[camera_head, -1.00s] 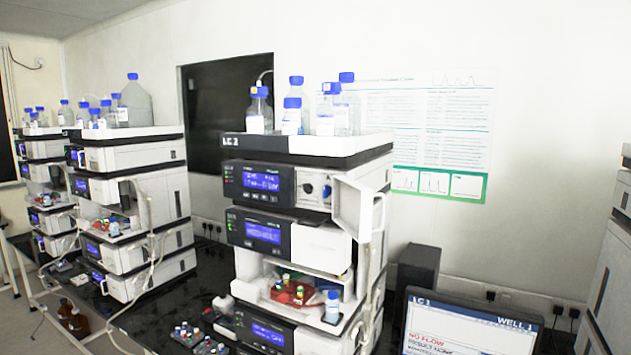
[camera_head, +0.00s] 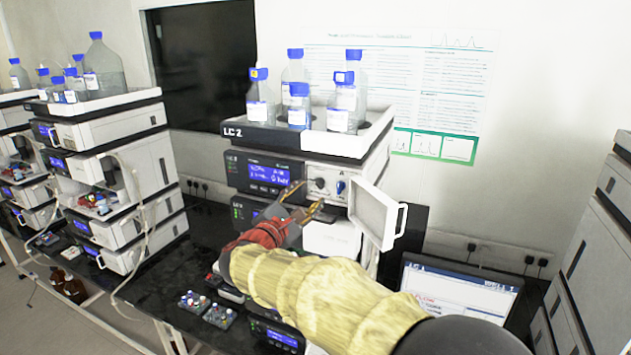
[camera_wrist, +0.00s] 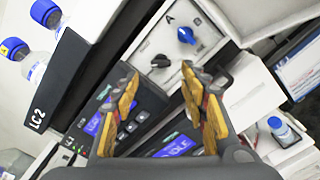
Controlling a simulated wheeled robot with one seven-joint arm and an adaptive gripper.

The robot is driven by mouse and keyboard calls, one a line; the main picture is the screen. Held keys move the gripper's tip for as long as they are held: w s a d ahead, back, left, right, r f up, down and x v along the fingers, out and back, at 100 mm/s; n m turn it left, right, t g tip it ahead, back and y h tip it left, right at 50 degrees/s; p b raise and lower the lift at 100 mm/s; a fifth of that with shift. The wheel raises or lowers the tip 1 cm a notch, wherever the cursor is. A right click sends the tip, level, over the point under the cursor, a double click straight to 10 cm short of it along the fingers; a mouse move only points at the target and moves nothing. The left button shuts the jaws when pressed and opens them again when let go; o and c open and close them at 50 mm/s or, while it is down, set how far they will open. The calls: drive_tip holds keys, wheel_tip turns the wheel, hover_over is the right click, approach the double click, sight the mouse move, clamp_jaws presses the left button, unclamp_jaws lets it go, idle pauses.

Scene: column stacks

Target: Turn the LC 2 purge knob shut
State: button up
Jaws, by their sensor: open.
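The LC 2 stack (camera_head: 262,137) stands in the middle of the head view. Its upper module has a recessed panel with a dark round knob (camera_head: 319,183) and a blue knob (camera_head: 340,187) to its right. In the wrist view the blue knob (camera_wrist: 186,36) sits near a letter A, and the dark knob (camera_wrist: 160,61) lies below and left of it. No legible text says which one is the purge knob. My gripper (camera_head: 304,200) is open and empty in front of the panel; in the wrist view its fingertips (camera_wrist: 158,85) spread just short of the dark knob, apparently not touching it.
A white door (camera_head: 375,212) stands swung open to the right of the panel, close to my arm. Blue-capped bottles (camera_head: 297,107) stand in the tray on top. A monitor (camera_head: 462,292) is at lower right. Another stack (camera_head: 120,165) stands at left.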

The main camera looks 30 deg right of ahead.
sight(317, 185)
drive_tip(key=p+x, duration=0.1)
drive_tip(key=x, duration=0.5)
drive_tip(key=shift+d, duration=0.25)
drive_tip(key=shift+c, duration=0.9)
clamp_jaws()
